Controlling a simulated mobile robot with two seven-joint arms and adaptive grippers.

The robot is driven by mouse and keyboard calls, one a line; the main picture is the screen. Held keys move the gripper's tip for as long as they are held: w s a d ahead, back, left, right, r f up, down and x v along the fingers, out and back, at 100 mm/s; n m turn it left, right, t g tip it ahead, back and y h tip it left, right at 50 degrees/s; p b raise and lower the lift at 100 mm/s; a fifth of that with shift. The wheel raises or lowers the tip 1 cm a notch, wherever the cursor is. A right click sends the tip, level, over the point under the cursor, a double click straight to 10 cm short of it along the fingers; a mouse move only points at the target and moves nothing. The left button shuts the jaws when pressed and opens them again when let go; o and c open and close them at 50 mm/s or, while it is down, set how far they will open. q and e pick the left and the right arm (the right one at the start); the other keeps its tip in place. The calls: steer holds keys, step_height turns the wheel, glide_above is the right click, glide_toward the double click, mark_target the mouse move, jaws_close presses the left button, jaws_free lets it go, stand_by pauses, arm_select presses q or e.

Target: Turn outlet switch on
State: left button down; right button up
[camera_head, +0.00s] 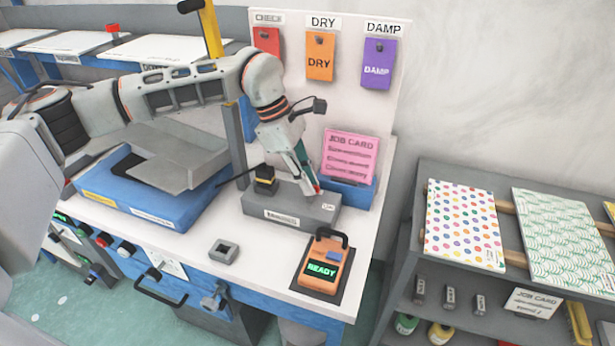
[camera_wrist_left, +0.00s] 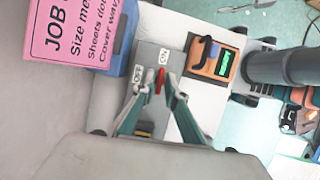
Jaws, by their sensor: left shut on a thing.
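The grey outlet box (camera_head: 262,205) lies on the white bench top with a black and yellow plug (camera_head: 264,180) at its left part. Its red switch (camera_wrist_left: 159,82) shows in the wrist view near the OFF label (camera_wrist_left: 138,74) and the ON label (camera_wrist_left: 163,56). My left gripper (camera_head: 314,188) reaches down to the right part of the box. Its fingertips (camera_wrist_left: 161,78) are shut on the red switch, one on each side. The fingers partly hide the switch, and I cannot tell its exact setting. My right gripper is not in view.
A pink job card (camera_head: 350,155) stands in a blue holder (camera_head: 352,195) close behind the box. An orange device (camera_head: 325,262) reading READY and a small grey square block (camera_head: 223,251) sit in front. A blue tray (camera_head: 110,193) is on the left.

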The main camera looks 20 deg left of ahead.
arm_select(q)
steer(key=shift+r+m, duration=0.1)
steer(key=shift+m, duration=0.2)
stand_by(0.4)
steer(key=c, duration=2.1)
jaws_free()
steer(key=v, duration=0.7)
steer(key=shift+r, duration=0.15)
steer(key=shift+a, duration=0.15)
